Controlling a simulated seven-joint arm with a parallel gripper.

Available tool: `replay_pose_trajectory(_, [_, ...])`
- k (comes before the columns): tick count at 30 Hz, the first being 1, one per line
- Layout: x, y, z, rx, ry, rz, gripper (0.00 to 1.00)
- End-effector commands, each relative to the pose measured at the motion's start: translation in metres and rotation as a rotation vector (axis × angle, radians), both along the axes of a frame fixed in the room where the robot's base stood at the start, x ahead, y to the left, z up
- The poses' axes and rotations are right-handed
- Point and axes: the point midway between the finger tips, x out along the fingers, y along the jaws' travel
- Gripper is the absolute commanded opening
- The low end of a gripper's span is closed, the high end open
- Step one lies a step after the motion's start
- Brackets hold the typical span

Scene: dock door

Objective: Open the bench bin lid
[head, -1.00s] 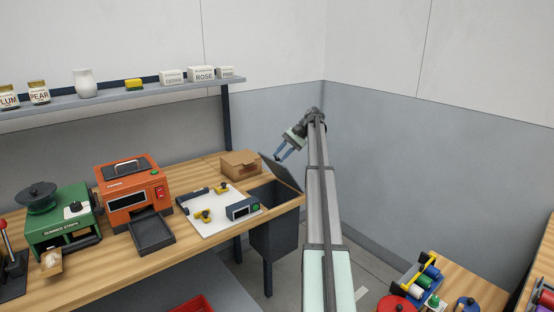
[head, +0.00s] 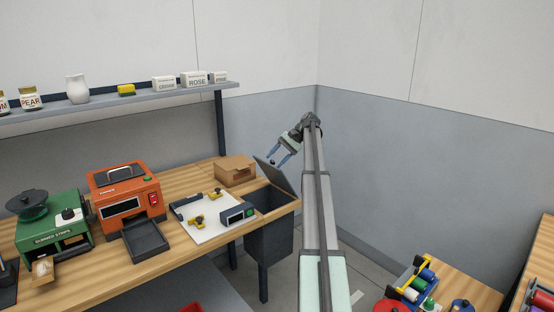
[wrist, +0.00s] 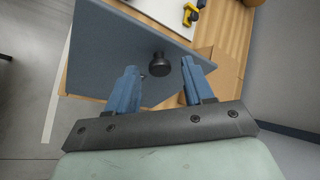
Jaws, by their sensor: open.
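The bench bin (head: 268,240) is a dark grey box at the right end of the wooden bench. Its grey lid (head: 280,178) stands raised and tilted up, and the dark opening shows beside it. In the wrist view the lid (wrist: 110,45) fills the upper middle, with a black round knob (wrist: 161,65) on its face. My gripper (head: 277,161) is at the lid's upper part, on its far right side. In the wrist view my gripper (wrist: 162,72) is open, with its blue fingers on either side of the knob; I cannot tell whether they touch it.
A cardboard box (head: 236,172) sits on the bench just left of the lid. A white board (head: 212,219) with yellow clamps and a dark device lies in front. An orange machine (head: 124,197) stands further left. The floor right of the bin is clear.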

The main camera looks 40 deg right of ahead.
Motion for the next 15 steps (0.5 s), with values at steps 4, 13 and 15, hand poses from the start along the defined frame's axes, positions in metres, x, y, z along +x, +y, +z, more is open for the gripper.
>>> replay_pose_trajectory(4, [0.000,0.000,0.000,-0.001,0.000,-0.001,0.52])
replay_pose_trajectory(13, [-0.002,0.023,-0.006,-0.111,0.000,0.003,0.52])
replay_pose_trajectory(15, [-0.003,0.033,-0.010,-0.167,-0.001,0.002,0.52])
